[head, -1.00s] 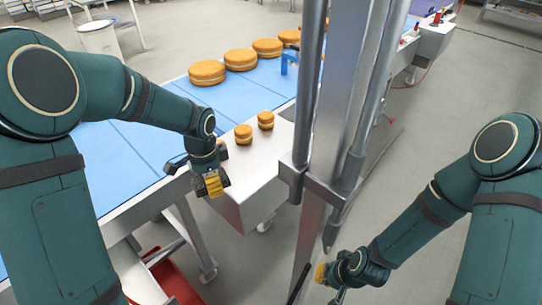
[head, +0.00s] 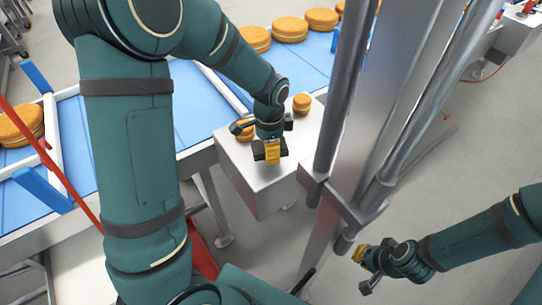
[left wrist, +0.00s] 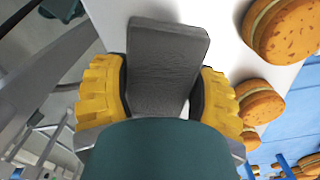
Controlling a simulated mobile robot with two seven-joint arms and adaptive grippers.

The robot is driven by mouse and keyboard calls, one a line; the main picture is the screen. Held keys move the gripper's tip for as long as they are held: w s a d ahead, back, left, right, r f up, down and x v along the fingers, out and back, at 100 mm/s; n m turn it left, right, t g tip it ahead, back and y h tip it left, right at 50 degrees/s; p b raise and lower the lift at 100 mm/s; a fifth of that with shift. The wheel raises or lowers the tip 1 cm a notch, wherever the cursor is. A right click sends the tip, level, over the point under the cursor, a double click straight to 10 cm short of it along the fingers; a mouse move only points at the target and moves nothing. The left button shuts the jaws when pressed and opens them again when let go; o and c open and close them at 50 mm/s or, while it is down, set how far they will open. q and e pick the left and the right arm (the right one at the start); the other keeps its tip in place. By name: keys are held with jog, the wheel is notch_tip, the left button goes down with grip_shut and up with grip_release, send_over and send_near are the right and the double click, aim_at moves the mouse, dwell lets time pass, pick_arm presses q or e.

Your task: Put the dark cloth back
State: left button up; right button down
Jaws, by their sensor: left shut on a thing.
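The dark cloth (left wrist: 168,65) shows in the left wrist view as a flat dark-grey folded piece between two yellow-backed fingers. My left gripper (left wrist: 163,95) is shut on it, and the cloth sticks out past the fingertips. In the head view my left gripper (head: 271,150) is over the pale metal stand (head: 262,190) at the belt's end. I cannot make out the cloth clearly there, nor whether it touches the stand. My right gripper (head: 368,268) hangs low at the right, away from the stand; its opening is unclear.
Two small filled rounds are on the stand: one (head: 302,103) behind my gripper, one (head: 245,132) partly hidden beside it. Large rounds (head: 290,29) lie on the blue belt (head: 300,62). A metal column (head: 352,120) rises just right of the stand.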

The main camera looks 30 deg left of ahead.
pick_arm(q)
notch_tip(320, 180, down, 4)
jog(key=shift+r, duration=0.2)
jog(key=shift+w+f, duration=0.1)
jog(key=shift+f, duration=0.15)
jog(key=shift+f+b, duration=0.15)
jog(key=shift+b, duration=0.25)
jog(key=o, duration=1.2)
